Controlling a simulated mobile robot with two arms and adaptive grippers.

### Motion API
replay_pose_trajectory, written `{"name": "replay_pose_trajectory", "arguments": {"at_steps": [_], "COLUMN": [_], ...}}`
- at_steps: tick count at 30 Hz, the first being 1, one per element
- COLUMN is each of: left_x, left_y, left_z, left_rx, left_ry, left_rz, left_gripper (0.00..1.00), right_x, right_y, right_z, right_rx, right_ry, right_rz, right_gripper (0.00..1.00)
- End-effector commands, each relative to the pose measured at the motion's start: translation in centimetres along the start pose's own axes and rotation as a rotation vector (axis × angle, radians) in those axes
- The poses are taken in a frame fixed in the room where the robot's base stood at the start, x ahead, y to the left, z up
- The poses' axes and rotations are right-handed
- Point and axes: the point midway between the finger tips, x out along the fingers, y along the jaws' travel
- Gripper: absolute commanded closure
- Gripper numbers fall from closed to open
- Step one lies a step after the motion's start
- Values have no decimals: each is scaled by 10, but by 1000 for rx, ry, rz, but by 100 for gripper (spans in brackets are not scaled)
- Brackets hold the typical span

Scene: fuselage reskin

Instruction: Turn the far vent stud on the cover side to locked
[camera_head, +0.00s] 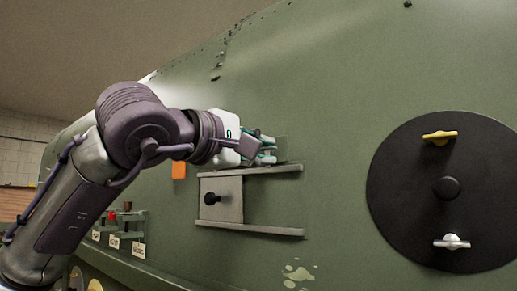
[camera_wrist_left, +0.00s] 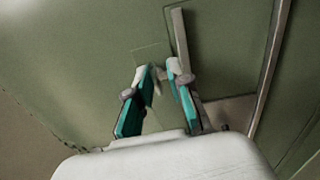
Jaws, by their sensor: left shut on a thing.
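My left gripper (camera_head: 268,150) is at the green fuselage skin, just above the upper rail of the grey sliding cover (camera_head: 222,199). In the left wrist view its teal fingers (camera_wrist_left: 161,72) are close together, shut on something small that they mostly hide. A thin squarish green patch (camera_wrist_left: 149,52) shows behind the fingertips. Further right, a black disc (camera_head: 405,185) carries a yellow wing stud (camera_head: 440,136) at its top and a silver-white wing stud (camera_head: 452,242) at its bottom, with a black knob between them. My gripper is well apart from both. The right gripper is not in view.
The cover has a black knob (camera_head: 211,198) and sits between two grey rails (camera_head: 262,231). An orange tag (camera_head: 179,169) is left of it. A small labelled rack (camera_head: 126,225) stands at lower left under my left arm. The skin between the rails and disc is clear.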

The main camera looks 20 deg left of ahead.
Motion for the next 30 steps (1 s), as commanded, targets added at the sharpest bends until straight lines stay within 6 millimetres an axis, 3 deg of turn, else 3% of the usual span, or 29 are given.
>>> {"name": "replay_pose_trajectory", "arguments": {"at_steps": [1,19,20,21,27,30], "left_x": [6,6,6,6,5,4], "left_y": [-16,-16,-17,-17,-14,-12], "left_z": [5,5,5,5,4,3], "left_rx": [19,54,54,54,51,49], "left_ry": [-10,-11,-10,-10,-9,-8], "left_rz": [-39,-39,-39,-40,-33,-29], "left_gripper": [100,100,75,68,35,33], "right_x": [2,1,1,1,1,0], "right_y": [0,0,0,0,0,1], "right_z": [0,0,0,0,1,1], "right_rx": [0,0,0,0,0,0], "right_ry": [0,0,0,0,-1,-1], "right_rz": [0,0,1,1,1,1], "right_gripper": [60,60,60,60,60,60]}}
